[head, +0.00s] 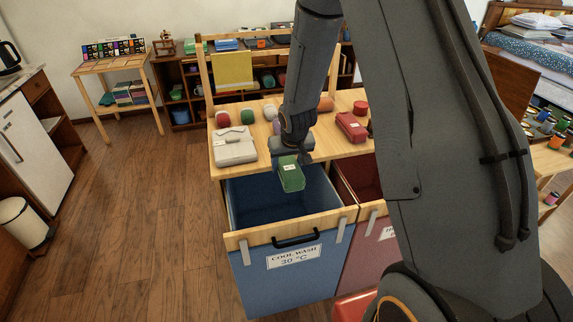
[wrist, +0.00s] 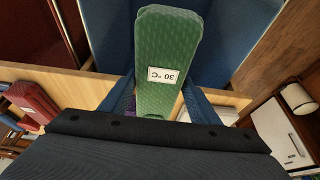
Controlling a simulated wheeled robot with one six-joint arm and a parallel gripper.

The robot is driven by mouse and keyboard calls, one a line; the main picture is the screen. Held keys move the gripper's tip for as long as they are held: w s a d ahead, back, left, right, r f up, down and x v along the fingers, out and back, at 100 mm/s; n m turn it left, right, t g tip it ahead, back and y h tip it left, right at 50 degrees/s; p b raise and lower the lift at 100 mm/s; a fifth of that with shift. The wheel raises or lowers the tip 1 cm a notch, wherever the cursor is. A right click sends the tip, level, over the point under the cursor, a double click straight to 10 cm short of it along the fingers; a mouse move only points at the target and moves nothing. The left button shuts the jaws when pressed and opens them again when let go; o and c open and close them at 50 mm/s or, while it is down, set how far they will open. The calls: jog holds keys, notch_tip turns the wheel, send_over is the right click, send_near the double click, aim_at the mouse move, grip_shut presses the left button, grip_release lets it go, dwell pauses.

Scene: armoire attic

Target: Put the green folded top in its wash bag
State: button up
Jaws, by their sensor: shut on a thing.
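The green folded top (head: 291,176) hangs from my gripper (head: 292,156) above the open blue bag. In the wrist view the green top (wrist: 165,50) has a white label reading 30 °C and sits between the two blue fingers of my gripper (wrist: 160,105). The blue bag (head: 290,272), labelled COOL WASH 30 °C, hangs in a pulled-out wooden-fronted frame with a black handle. Its inside looks empty where I can see it. Beside it on the right is a red bag (head: 356,250), partly hidden by my arm.
The wooden top (head: 230,172) behind the bags holds a grey folded item (head: 235,146), a red folded item (head: 351,127) and several rolled pieces. A shelf unit stands behind it. The wood floor at left is free, with a white bin (head: 22,224) near the edge.

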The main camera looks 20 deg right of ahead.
aim_at(288, 165)
jog(key=shift+f+b, duration=1.4)
jog(key=shift+b, duration=0.2)
jog(key=o, duration=1.2)
jog(key=shift+o, duration=0.2)
jog(key=shift+p+v, duration=2.85)
jog(key=shift+v, duration=1.1)
